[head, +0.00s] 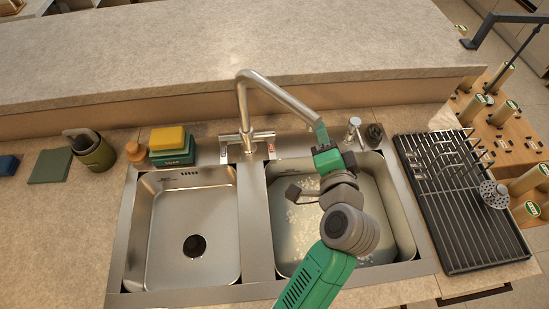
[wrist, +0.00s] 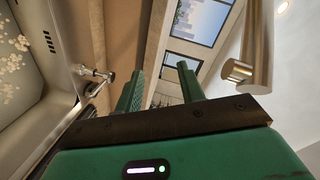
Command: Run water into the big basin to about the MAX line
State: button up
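The big basin (head: 400,225) is the right-hand one of a steel double sink. It holds cloudy water with pale foam patches, partly hidden by my arm; no MAX line is readable. The steel faucet (head: 285,92) arches over from between the basins, its spout end near my gripper. A crossbar with handles (head: 247,137) sits at its base. My gripper (head: 321,132) is above the back of the big basin. In the wrist view, its green fingers (wrist: 160,88) stand apart with nothing between them, and the spout (wrist: 246,65) is to their right. I see no clear water stream.
The small left basin (head: 193,215) is empty, its drain uncovered. A small chrome fitting (head: 353,128) stands behind the big basin. A black drying rack (head: 465,215) is at right. Sponges (head: 170,140) and a green-grey jug (head: 93,152) stand at left.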

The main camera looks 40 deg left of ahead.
jog(key=s+a+f+m+g+y, duration=0.2)
jog(key=a+f+m, duration=0.15)
jog(key=f, duration=0.55)
jog(key=m+g+y+b, duration=0.1)
jog(key=m+y+b, duration=0.1)
jog(key=m, duration=0.3)
send_near(271, 150)
jog(key=shift+w+a+f, duration=0.5)
jog(key=shift+a+f, duration=0.2)
jog(key=shift+a, duration=0.15)
jog(key=x, duration=0.8)
jog(key=shift+r+b, duration=0.2)
jog(key=shift+b, duration=0.2)
grip_shut()
